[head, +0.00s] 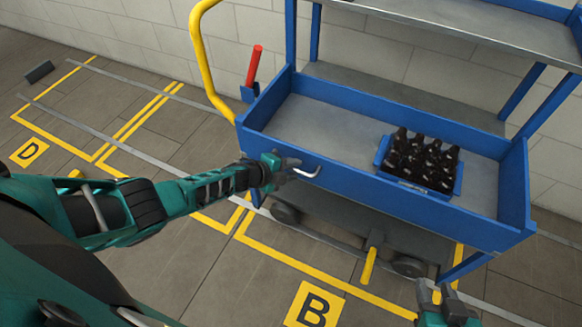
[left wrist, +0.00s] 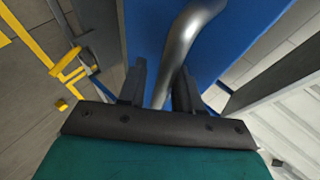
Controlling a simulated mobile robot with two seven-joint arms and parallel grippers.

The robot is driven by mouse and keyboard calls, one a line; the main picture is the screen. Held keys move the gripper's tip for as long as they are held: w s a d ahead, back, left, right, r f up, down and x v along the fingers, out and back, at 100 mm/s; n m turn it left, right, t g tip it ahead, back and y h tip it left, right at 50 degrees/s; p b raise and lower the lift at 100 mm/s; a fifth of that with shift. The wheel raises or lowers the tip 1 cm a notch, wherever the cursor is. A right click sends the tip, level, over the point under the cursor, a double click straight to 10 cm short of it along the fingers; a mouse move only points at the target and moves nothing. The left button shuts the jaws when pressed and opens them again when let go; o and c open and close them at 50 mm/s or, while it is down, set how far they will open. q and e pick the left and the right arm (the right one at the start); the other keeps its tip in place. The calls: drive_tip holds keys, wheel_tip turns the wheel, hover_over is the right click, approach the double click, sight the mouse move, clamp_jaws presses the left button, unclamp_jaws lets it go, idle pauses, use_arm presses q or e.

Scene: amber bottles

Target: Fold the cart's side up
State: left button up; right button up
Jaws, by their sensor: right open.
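The cart's blue side (head: 350,180) stands upright along the near edge of the lower deck in the head view. Its bent metal handle (head: 308,172) sticks out near the left end. My left gripper (head: 285,166) is at this handle. In the left wrist view, the grey handle (left wrist: 184,45) runs between the two fingers (left wrist: 160,92), close to both; whether they clamp it I cannot tell. The blue side (left wrist: 235,35) is behind it. My right gripper (head: 437,297) is open and empty, low at the bottom right of the head view, below the cart.
A blue crate of dark bottles (head: 412,187) sits on the lower deck (head: 320,130), right of centre. The upper shelf (head: 470,18) overhangs at the back. A yellow push bar (head: 203,60) and red lever (head: 254,65) stand at the left end. A yellow pedal (head: 369,266) is underneath.

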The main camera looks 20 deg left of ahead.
use_arm(q)
drive_tip(key=shift+w+d+r, duration=0.1)
drive_tip(key=shift+w+r, duration=0.3)
drive_tip(key=shift+r, duration=0.05)
drive_tip(key=shift+s+r, duration=0.1)
drive_tip(key=f+p+v, duration=0.1)
drive_tip(key=p+v, duration=0.1)
drive_tip(key=v, duration=1.1)
drive_tip(key=shift+s+p, duration=0.25)
drive_tip(key=shift+p, duration=0.1)
